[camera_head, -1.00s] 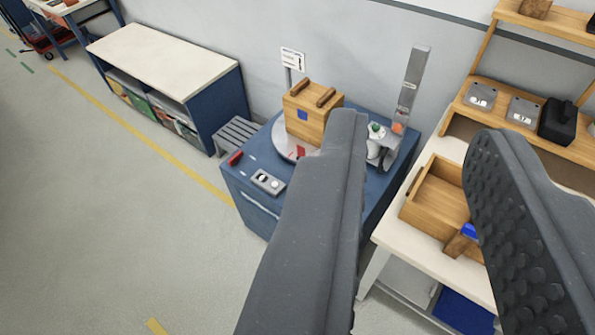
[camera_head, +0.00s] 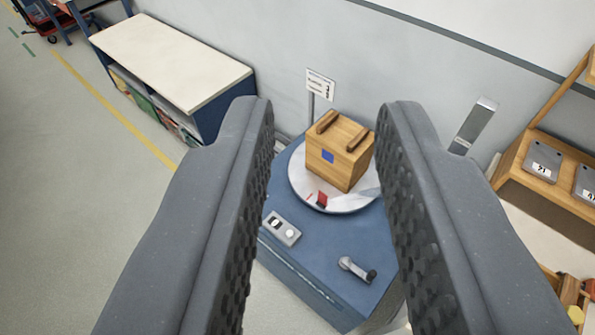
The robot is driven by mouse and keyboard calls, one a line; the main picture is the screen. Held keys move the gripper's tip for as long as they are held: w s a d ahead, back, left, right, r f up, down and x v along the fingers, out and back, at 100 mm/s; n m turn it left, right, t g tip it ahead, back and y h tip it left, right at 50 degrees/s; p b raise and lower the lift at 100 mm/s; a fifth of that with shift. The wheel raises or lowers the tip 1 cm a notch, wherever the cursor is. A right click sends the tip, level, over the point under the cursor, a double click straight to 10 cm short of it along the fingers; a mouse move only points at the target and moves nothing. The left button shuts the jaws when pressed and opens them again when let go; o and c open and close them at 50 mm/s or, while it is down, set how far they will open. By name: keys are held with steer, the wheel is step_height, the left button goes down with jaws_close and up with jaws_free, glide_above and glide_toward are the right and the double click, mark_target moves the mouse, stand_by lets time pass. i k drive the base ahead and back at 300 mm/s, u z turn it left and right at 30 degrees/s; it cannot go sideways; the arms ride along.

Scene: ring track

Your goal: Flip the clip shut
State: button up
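My gripper (camera_head: 325,108) is open and empty, its two grey fingers reaching up on either side of the view. Between them, farther off, a wooden box (camera_head: 338,150) with two bars on top and a blue square stands on a round pale turntable (camera_head: 300,188). A small red piece (camera_head: 321,200) sits at the turntable's front rim; it may be the clip, but I cannot tell its position for sure. A grey lever with a dark knob (camera_head: 357,268) lies on the blue cabinet top (camera_head: 318,245) in front. The fingers hide the cabinet's sides.
A sign (camera_head: 320,84) stands behind the box. A low white-topped shelf (camera_head: 170,60) is at left, a wooden rack (camera_head: 550,170) at right.

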mark_target(322, 198)
steer(key=u, duration=0.05)
steer(key=i, duration=1)
steer(key=z, duration=0.2)
